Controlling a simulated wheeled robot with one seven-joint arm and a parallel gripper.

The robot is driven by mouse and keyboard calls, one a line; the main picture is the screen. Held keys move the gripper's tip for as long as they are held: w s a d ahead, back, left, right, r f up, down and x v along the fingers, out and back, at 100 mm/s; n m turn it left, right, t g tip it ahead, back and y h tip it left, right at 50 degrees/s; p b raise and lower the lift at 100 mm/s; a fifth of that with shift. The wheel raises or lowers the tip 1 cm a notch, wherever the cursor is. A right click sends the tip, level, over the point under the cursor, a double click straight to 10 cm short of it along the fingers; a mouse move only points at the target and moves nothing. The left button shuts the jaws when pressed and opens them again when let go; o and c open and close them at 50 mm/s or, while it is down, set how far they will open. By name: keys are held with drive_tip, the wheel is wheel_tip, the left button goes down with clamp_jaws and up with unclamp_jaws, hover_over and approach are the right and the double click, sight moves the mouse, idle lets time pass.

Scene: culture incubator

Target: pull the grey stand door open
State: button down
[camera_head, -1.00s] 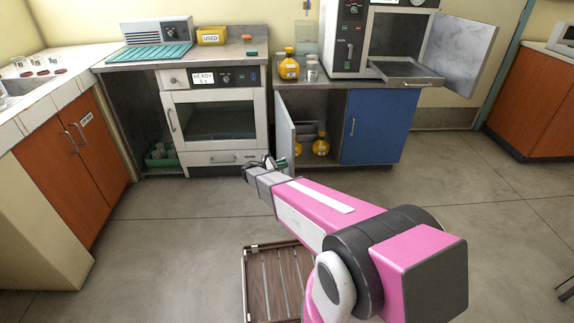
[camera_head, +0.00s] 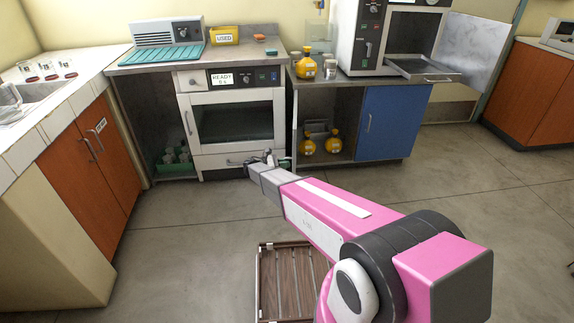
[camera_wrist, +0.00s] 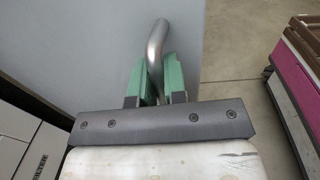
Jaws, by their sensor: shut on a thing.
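The grey stand door (camera_head: 294,122) stands open at the left side of the stand and shows nearly edge-on in the head view. In the wrist view its flat grey panel (camera_wrist: 95,45) fills the upper left. The curved metal door handle (camera_wrist: 156,45) runs down between the green fingers of my gripper (camera_wrist: 155,82). My gripper is shut on the handle. In the head view my gripper (camera_head: 277,160) is at the lower part of the door, and the handle is too small to make out.
The open stand holds yellow bottles (camera_head: 333,141); its blue door (camera_head: 385,122) is closed. A white oven (camera_head: 232,118) is just left of the door. The floor right of my arm is clear.

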drive_tip(key=shift+s, duration=0.15)
drive_tip(key=c, duration=1.2)
unclamp_jaws()
drive_tip(key=shift+a, duration=0.1)
drive_tip(key=a, duration=1)
drive_tip(key=shift+s+a, duration=0.3)
drive_tip(key=shift+s, duration=0.15)
